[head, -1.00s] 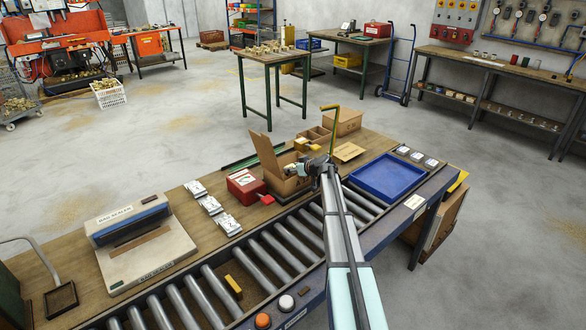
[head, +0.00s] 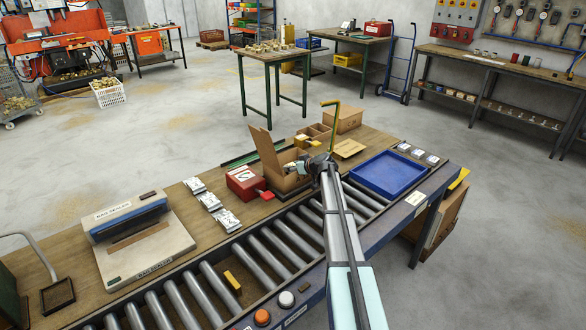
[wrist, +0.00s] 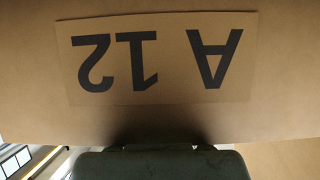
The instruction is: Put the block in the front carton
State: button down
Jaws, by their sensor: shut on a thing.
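An open brown carton (head: 291,183) stands on the bench beyond the rollers, with one tall flap (head: 267,155) raised on its left. My gripper (head: 303,168) is at the carton's opening, at the end of my arm coming from the right. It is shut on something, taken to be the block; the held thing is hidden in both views. In the wrist view a cardboard panel (wrist: 280,75) fills most of the picture, very close, with an upside-down "A 12" label (wrist: 150,60). A dark part of my gripper (wrist: 160,165) shows below it.
A divided carton (head: 315,132) and a closed carton (head: 348,119) stand behind. A red box (head: 243,182) is left of the open carton; a blue tray (head: 388,175) is right. A bag sealer (head: 145,240) stands at left.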

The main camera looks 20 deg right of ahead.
jog(key=shift+c, duration=2.2)
grip_release()
jog(key=shift+r, duration=0.15)
jog(key=shift+r+p, duration=0.7)
jog(key=shift+p, duration=0.55)
jog(key=b+v, duration=0.3)
jog(key=v, duration=0.9)
jog(key=shift+f+b, duration=0.3)
jog(key=shift+b, duration=0.05)
